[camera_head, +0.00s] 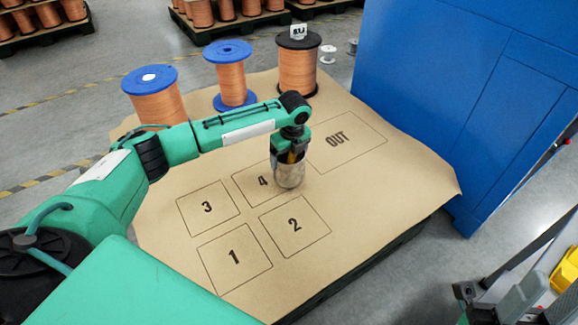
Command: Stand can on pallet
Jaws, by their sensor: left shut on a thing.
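A metallic silver can (289,175) is upright over the brown sheet covering the pallet (400,190), at the right edge of square 4 and above square 2. My left gripper (291,155) points down and is shut on the can's upper part. I cannot tell whether the can's bottom touches the sheet. The fingers are small and partly hidden. A dark and green part at the lower right looks like my right arm; its jaws are not clear.
Wire spools with blue flanges (155,98) (234,82) and one with black flanges (298,70) stand along the pallet's back. A blue cabinet (460,90) stands at the right. Squares 1, 2, 3 and the OUT area are clear.

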